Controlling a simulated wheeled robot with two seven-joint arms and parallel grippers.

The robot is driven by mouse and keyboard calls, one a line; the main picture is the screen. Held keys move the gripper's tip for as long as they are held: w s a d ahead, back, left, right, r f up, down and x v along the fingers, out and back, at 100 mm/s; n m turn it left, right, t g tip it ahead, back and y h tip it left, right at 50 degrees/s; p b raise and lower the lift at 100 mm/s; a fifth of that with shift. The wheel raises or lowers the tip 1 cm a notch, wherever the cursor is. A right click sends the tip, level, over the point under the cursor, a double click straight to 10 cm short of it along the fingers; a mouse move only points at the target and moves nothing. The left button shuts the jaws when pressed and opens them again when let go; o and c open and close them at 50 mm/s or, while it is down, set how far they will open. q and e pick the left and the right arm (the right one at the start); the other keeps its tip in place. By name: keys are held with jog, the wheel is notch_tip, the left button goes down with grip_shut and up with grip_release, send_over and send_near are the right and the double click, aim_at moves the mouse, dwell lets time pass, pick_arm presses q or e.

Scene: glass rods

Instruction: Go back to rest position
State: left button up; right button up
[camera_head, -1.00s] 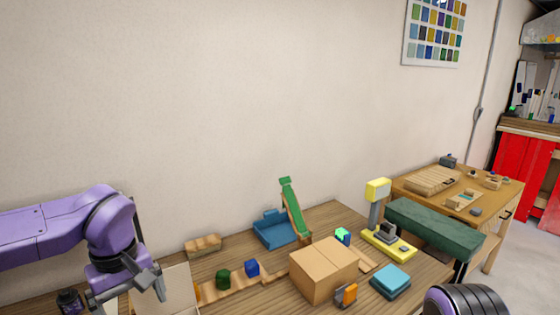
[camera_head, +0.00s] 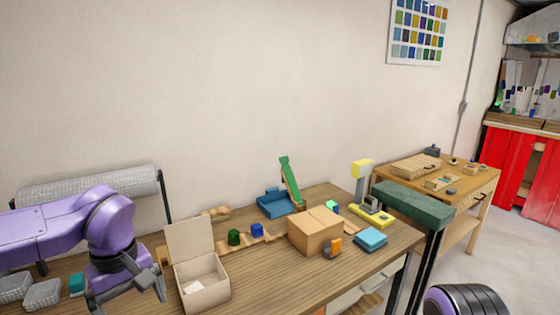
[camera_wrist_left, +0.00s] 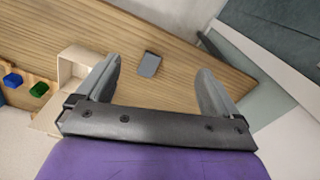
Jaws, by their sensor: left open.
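My left gripper (camera_head: 128,292) hangs at the lower left of the head view, beside the open cream box, at the end of my purple arm. In the left wrist view its two grey fingers (camera_wrist_left: 160,88) stand wide apart with nothing between them. A small grey block (camera_wrist_left: 149,64) lies on the wooden table beyond the fingertips. Of my right arm, only a dark ribbed part with purple shows at the bottom right of the head view; my right gripper is not seen.
The cream box (camera_head: 205,283) stands open near the gripper. A cardboard box (camera_head: 315,232), blue tray (camera_head: 275,204), green slide (camera_head: 291,181), yellow device (camera_head: 372,214) and teal block (camera_head: 370,239) occupy the wooden table (camera_head: 280,283). Grey blocks (camera_head: 42,294) lie at left, a grey roll (camera_head: 90,187) behind.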

pick_arm(q)
jog(key=s+a+f+t+y, duration=0.1)
jog(key=s+a+f+y, duration=0.15)
jog(key=f, duration=0.65)
jog(key=s+a+f+t+y, duration=0.1)
jog(key=s+a+f+y, duration=0.15)
jog(key=f, duration=0.65)
jog(key=s+a+f+t+y, duration=0.2)
jog(key=f+y, duration=0.1)
jog(key=f, duration=0.7)
jog(key=s+d+f+m+g+h+b, duration=0.1)
jog(key=s+d+f+h, duration=0.1)
jog(key=s+f, duration=0.55)
jog(key=s+d+f+m+h, duration=0.2)
jog(key=s+f+h, duration=0.15)
jog(key=s, duration=0.65)
notch_tip(320, 180, down, 11)
jog(key=w+b, duration=0.1)
jog(key=b, duration=1)
jog(key=shift+w+a+y, duration=0.15)
jog(key=shift+a+y, duration=0.1)
jog(key=shift+y, duration=0.2)
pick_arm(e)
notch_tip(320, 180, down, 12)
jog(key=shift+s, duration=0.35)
